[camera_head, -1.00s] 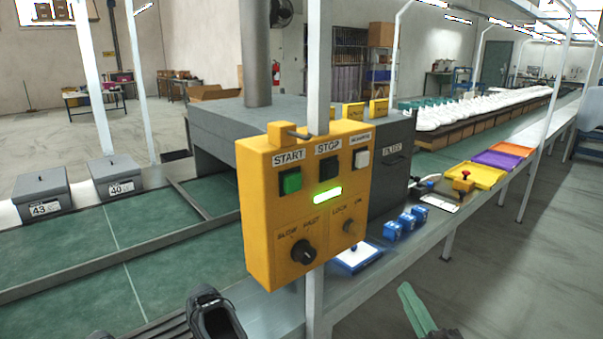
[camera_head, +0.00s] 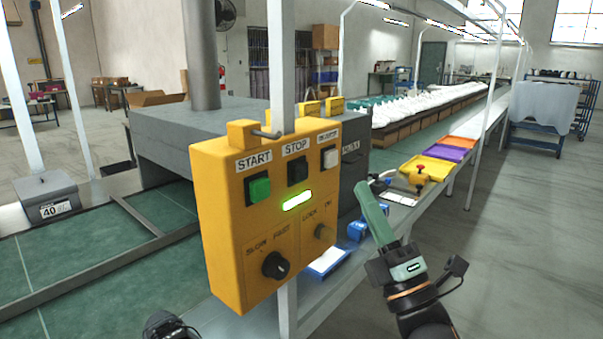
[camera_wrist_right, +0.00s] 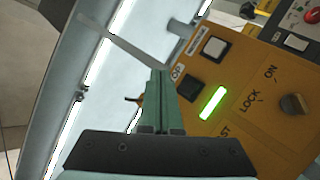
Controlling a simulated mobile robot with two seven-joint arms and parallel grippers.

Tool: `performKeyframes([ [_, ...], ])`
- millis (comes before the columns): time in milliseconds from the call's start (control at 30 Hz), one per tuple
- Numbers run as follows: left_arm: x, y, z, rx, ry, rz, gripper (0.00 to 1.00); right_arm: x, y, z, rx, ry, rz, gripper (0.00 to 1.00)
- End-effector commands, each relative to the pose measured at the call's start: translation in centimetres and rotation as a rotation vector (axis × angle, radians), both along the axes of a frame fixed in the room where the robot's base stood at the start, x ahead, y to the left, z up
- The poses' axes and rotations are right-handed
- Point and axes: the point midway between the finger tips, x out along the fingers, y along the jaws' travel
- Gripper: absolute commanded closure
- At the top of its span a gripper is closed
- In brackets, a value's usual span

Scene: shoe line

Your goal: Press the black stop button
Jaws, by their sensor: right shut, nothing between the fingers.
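The black stop button (camera_head: 298,171) sits under the STOP label on the yellow control box (camera_head: 225,250), between the green start button (camera_head: 259,189) and a white button (camera_head: 331,157). In the right wrist view the stop button (camera_wrist_right: 190,88) shows just right of my fingertips, its label partly hidden. My right gripper (camera_head: 366,190), with green fingers, is shut and empty. In the head view it is right of the box, apart from it. Its fingers point up in the right wrist view (camera_wrist_right: 160,76).
The box is on a white post (camera_head: 283,75) beside the conveyor. Yellow, purple and orange trays (camera_head: 440,168) lie behind my right gripper.

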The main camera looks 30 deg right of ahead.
Motion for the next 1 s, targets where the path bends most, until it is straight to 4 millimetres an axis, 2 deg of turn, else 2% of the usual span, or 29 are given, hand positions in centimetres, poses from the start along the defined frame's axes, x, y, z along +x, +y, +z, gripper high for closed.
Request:
performKeyframes([
  [167,-0.1,0.0,0.0,0.000,0.001,0.000,1.00,1.3,0.5,0.0,0.003,-0.001,0.001,1.00],
  [600,-0.2,0.1,-0.6,0.003,0.009,0.001,1.00,6.8,2.7,-0.1,0.004,0.001,0.001,1.00],
  [800,-0.2,0.1,-0.7,0.003,0.010,0.000,1.00,7.9,3.3,0.0,0.002,0.001,0.001,1.00],
  [1000,-0.1,0.0,-0.4,0.000,0.005,-0.001,1.00,8.1,3.4,0.0,0.002,0.001,0.001,1.00],
])
